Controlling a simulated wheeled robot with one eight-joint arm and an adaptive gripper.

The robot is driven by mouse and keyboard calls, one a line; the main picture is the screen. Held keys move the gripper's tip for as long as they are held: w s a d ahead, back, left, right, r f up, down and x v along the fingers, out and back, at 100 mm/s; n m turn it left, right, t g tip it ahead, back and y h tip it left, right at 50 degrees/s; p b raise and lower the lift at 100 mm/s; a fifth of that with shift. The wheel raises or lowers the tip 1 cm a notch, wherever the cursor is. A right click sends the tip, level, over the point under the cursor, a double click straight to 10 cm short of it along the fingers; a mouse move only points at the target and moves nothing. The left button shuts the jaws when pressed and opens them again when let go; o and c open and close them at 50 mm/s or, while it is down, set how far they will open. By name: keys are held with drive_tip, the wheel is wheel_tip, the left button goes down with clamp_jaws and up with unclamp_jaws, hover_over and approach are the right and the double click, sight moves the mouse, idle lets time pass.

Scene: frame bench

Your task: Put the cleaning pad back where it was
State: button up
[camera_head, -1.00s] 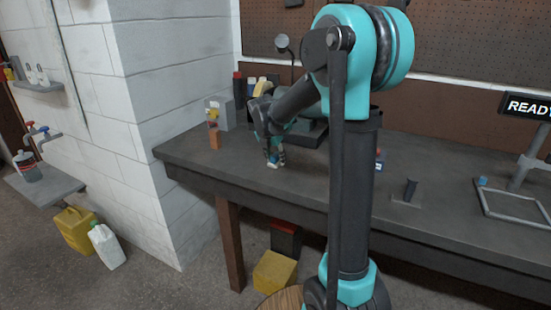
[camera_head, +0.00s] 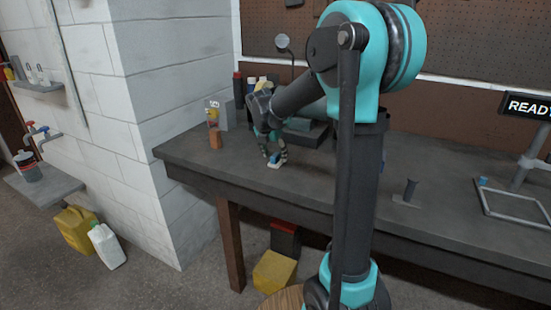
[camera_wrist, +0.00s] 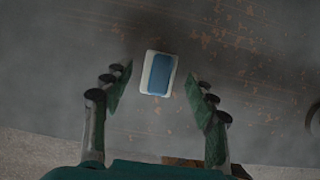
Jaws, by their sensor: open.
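The cleaning pad (camera_wrist: 158,74) is a small white block with a blue top. It lies on the dark workbench and also shows in the head view (camera_head: 274,161), below my fingers. My gripper (camera_wrist: 158,92) is open, with one finger on each side of the pad's line and a gap to both. In the head view my gripper (camera_head: 275,158) is just above the bench near its left front part. The pad sits a little beyond the fingertips in the wrist view. I cannot tell the exact height between them.
The workbench (camera_head: 340,185) has clear room around the pad. A dark upright piece (camera_head: 410,190) and a grey frame (camera_head: 515,207) are to the right. The bench's front edge is close.

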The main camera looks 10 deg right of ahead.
drive_tip(key=v, duration=1)
drive_tip(key=shift+f, duration=0.1)
